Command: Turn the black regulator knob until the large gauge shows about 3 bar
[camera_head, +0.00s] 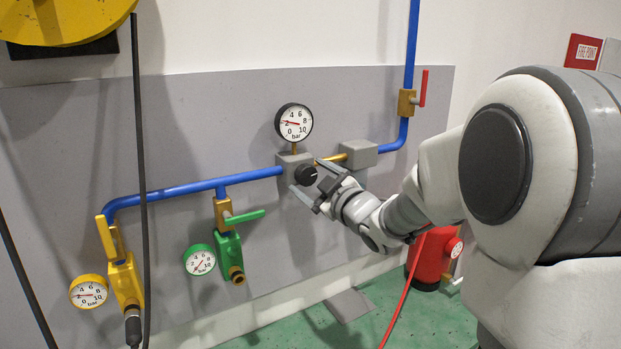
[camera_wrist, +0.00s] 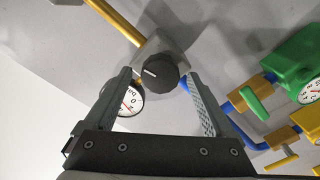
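The black regulator knob (camera_head: 306,175) sits on a grey regulator block below the large gauge. It has a white mark on its face, which also shows in the wrist view (camera_wrist: 157,73). The large white gauge (camera_head: 294,122) has a black rim; its red needle points left, close to the 2. In the wrist view the gauge (camera_wrist: 126,102) is partly hidden behind my left finger. My gripper (camera_head: 305,173) is open at the knob. In the wrist view its fingertips (camera_wrist: 159,76) lie either side of the knob with a visible gap at each side.
Blue pipes run along the grey panel (camera_head: 90,150). A red-handled valve (camera_head: 422,88) is at upper right. A green valve with gauge (camera_head: 200,260) and a yellow valve with gauge (camera_head: 88,292) are at lower left. A red cylinder (camera_head: 432,258) stands below my arm.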

